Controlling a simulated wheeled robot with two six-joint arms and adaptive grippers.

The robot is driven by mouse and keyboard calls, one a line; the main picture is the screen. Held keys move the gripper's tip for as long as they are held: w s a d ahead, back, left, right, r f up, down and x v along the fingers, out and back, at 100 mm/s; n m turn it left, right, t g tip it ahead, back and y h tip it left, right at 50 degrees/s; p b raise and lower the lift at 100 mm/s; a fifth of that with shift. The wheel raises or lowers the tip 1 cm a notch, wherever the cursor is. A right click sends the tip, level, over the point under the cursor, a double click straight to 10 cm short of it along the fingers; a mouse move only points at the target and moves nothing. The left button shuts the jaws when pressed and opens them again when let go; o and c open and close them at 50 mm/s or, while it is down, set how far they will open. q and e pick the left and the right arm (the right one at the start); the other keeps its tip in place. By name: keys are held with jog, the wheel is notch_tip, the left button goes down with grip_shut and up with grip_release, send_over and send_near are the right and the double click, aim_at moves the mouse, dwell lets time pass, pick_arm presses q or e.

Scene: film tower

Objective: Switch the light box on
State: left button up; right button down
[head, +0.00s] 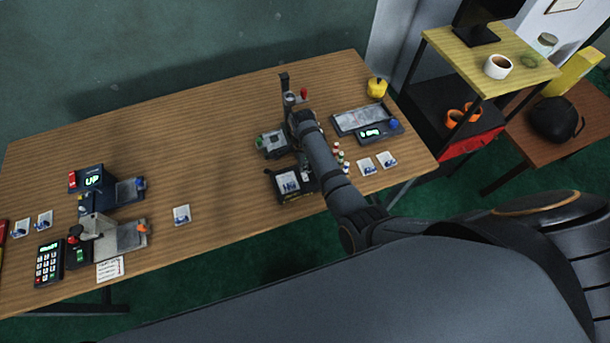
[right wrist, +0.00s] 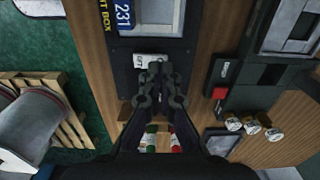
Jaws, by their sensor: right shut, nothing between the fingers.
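The light box (head: 272,186) is a black box with a pale panel, near the table's front edge in the head view. In the right wrist view the light box (right wrist: 124,60) shows the end of its lettering, "T BOX", and a blue "231" label. A white plate marked "OFF" (right wrist: 143,59) sits on its near end. My right gripper (right wrist: 159,72) is shut and empty, its fingertips right at that plate and partly covering it. I cannot tell whether they touch it. In the head view my right arm comes down over the box's right end. My left gripper is not in view.
Small bottles with red and green caps (head: 339,153) stand right of the box. A grey device (head: 272,143) is just behind it. A flat tray (head: 360,119) and white cards (head: 387,159) lie farther right.

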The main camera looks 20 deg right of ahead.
jog(key=shift+f+b, duration=0.55)
jog(key=shift+f, duration=0.35)
dwell(0.3)
notch_tip(320, 180, up, 7)
jog(key=p, duration=0.8)
jog(key=shift+r, duration=0.1)
